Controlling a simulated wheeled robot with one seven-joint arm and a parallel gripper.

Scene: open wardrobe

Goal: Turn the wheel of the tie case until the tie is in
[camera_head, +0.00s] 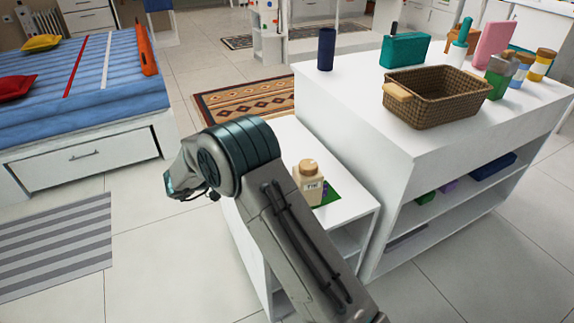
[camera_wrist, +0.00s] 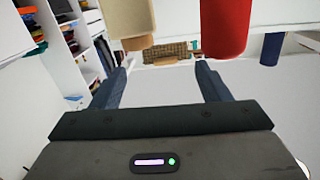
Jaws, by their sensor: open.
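No tie case, wheel or tie can be made out for sure in either view. In the wrist view my gripper (camera_wrist: 160,76) is open, its two dark fingers apart with nothing between them. A cream rounded shape (camera_wrist: 128,20) and a red rounded shape (camera_wrist: 226,25) come down from the top edge beyond the fingers. A dark blue shape (camera_wrist: 272,48) shows farther right. I cannot tell what these three are. In the head view the end of my arm (camera_head: 180,184) is left of the small white cabinet; its fingers are not clear there.
A cream jar (camera_head: 308,181) stands on the small white cabinet (camera_head: 350,210). The larger white unit (camera_head: 345,106) bears a wicker basket (camera_head: 440,97), a dark blue cylinder (camera_head: 326,48) and a teal case (camera_head: 405,50). A blue bed (camera_head: 100,95) is at left.

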